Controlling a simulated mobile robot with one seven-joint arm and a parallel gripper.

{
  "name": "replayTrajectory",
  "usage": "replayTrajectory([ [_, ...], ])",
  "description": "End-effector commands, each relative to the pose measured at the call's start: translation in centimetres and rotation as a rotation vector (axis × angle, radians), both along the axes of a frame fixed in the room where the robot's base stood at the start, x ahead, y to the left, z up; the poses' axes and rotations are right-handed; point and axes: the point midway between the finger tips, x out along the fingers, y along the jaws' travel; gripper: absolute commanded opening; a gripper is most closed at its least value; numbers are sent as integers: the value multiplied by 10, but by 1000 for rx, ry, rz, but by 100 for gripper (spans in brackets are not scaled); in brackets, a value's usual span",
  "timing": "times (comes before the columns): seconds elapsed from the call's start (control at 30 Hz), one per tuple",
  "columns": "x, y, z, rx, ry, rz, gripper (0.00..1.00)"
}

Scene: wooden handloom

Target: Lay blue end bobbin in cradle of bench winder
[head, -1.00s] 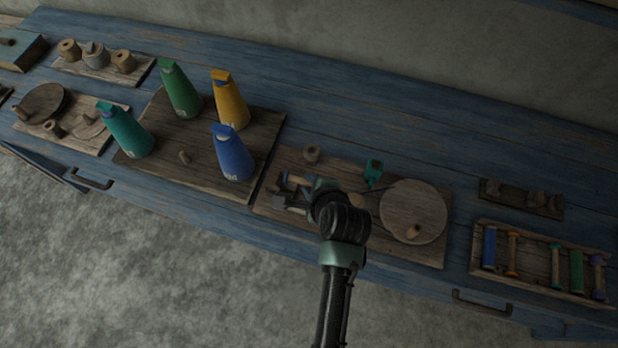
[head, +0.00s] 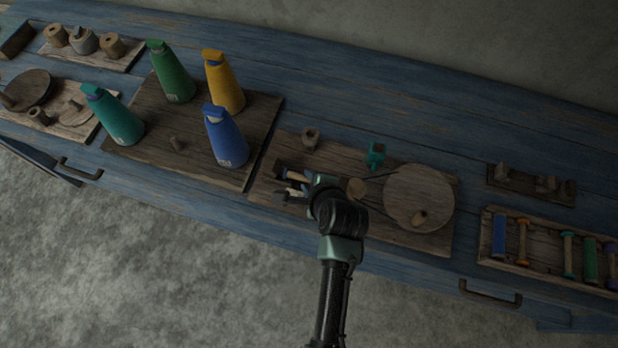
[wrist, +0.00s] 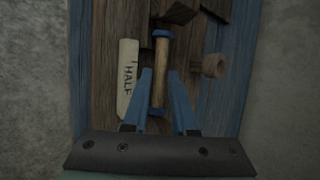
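The blue end bobbin, a pale wooden core with blue flanges, shows in the wrist view (wrist: 160,72). My gripper (wrist: 160,73) has its two blue fingers close against the bare core, one on each side, and appears shut on it. In the head view my gripper (head: 292,186) is low over the left part of the bench winder (head: 400,233). The bobbin is mostly covered there, and I cannot tell whether it touches the cradle. A dark wooden block (wrist: 178,12) is just beyond the bobbin's far end in the wrist view.
A pale strip marked HALF (wrist: 127,80) lies left of the bobbin. The winder carries a round wheel (head: 418,197), a teal fitting (head: 376,155) and a small wooden cup (head: 310,138). A blue cone (head: 226,138) stands left. A bobbin tray (head: 545,282) is at right.

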Motion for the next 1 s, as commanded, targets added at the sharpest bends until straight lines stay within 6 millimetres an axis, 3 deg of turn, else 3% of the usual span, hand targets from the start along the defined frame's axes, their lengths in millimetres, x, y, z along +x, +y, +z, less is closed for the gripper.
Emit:
replayTrajectory([
  [0.03, 0, 0, 0, 0, 0, 0, 36],
  [0.17, 0, 0, 0, 0, 1, 0, 58],
  [0.67, -4, 0, -1, 1, 9, 2, 58],
  [0.87, -18, -5, 17, 0, 8, 1, 58],
  [1.0, -34, -11, 39, 1, 4, -1, 58],
])
